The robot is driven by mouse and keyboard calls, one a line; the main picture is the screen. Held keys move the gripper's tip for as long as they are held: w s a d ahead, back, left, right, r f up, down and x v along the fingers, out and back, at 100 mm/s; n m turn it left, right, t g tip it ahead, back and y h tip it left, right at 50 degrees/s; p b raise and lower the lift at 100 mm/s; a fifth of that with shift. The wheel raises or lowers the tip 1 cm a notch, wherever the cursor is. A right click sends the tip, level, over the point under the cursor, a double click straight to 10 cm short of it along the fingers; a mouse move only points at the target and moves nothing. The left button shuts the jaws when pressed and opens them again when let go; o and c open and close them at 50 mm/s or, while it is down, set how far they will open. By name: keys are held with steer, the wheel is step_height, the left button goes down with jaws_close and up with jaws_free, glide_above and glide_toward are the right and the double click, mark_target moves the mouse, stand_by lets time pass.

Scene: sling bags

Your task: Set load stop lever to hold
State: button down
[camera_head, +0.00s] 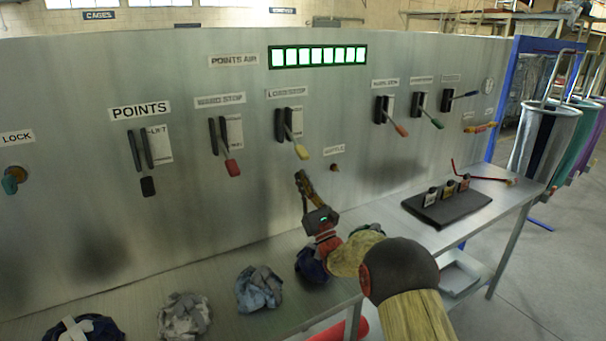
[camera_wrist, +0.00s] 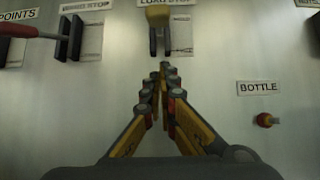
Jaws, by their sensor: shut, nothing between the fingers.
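The load stop lever (camera_head: 301,150) has a yellow handle and sits in a dark slotted bracket on the grey metal panel, under a "LOAD STOP" label (camera_head: 287,93). Its handle slants down and outward. In the wrist view the fingertips (camera_wrist: 165,68) show below the lever's bracket, apart from the handle. The small plate beside the lever is too blurred to read.
Red-handled levers (camera_head: 232,167) (camera_head: 400,129) flank it on the panel. A "BOTTLE" knob (camera_head: 334,167) is close at right. Crumpled cloth bags (camera_head: 258,289) lie on the bench below. A black tray (camera_head: 447,207) with small items is at right.

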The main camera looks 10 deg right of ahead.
steer(key=r, duration=0.2)
steer(key=s+r+b, duration=0.1)
steer(key=r, duration=0.1)
steer(key=shift+d, duration=0.15)
steer(key=shift+d+r, duration=0.1)
steer(key=shift+r, duration=0.05)
